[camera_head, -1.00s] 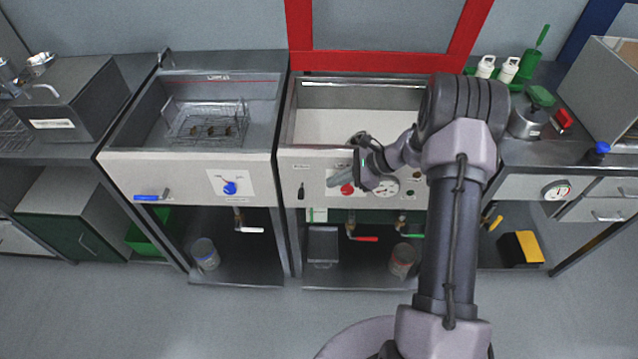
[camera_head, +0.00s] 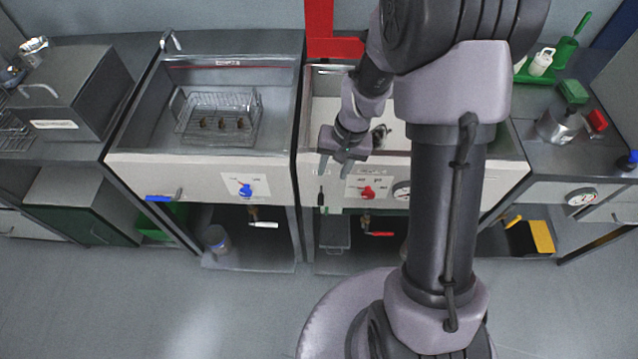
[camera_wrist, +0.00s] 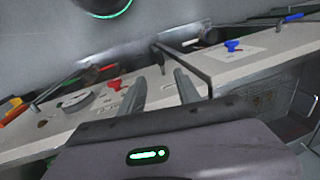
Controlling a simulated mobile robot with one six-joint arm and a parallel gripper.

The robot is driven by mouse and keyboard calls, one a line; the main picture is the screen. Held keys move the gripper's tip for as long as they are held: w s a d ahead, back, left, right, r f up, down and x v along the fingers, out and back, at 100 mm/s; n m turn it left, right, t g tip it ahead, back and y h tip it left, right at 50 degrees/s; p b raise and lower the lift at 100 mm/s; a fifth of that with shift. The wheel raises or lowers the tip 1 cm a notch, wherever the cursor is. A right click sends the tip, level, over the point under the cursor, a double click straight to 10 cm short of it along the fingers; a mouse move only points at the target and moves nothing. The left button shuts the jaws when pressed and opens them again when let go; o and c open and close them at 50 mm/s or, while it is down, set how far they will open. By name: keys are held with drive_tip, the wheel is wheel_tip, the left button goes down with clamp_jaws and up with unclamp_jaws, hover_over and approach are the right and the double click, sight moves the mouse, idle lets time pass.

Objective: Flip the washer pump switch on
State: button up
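The washer pump switch appears to be the small black toggle (camera_head: 320,196) at the left end of the right-hand tank's pale front panel (camera_head: 440,190). A red knob (camera_head: 367,192) sits to its right. My gripper (camera_head: 336,168) is above and close to the toggle, with its fingers pointing down towards the panel's top edge. The fingers are apart with nothing between them. In the wrist view my gripper (camera_wrist: 160,84) also shows open, and a dark upright piece (camera_wrist: 158,60) stands just beyond the fingertips; I cannot tell if it touches. The toggle's position is too small to read.
The left tank (camera_head: 200,166) has a blue knob (camera_head: 246,190), a blue-handled lever (camera_head: 163,197) and a wire basket (camera_head: 218,118). A round gauge (camera_head: 402,190) is right of the red knob. Valves sit below the panels. The floor in front is clear.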

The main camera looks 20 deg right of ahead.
sight(321, 199)
drive_tip(key=a+f+b, duration=0.1)
drive_tip(key=f, duration=0.4)
drive_tip(key=f+b, duration=0.2)
drive_tip(key=f, duration=0.2)
drive_tip(key=a+f+b, duration=0.1)
drive_tip(key=f, duration=0.4)
drive_tip(key=shift+w+a+f+b, duration=0.3)
drive_tip(key=shift+f+b, duration=0.05)
drive_tip(key=shift+b, duration=0.05)
clamp_jaws()
drive_tip(key=shift+r, duration=0.1)
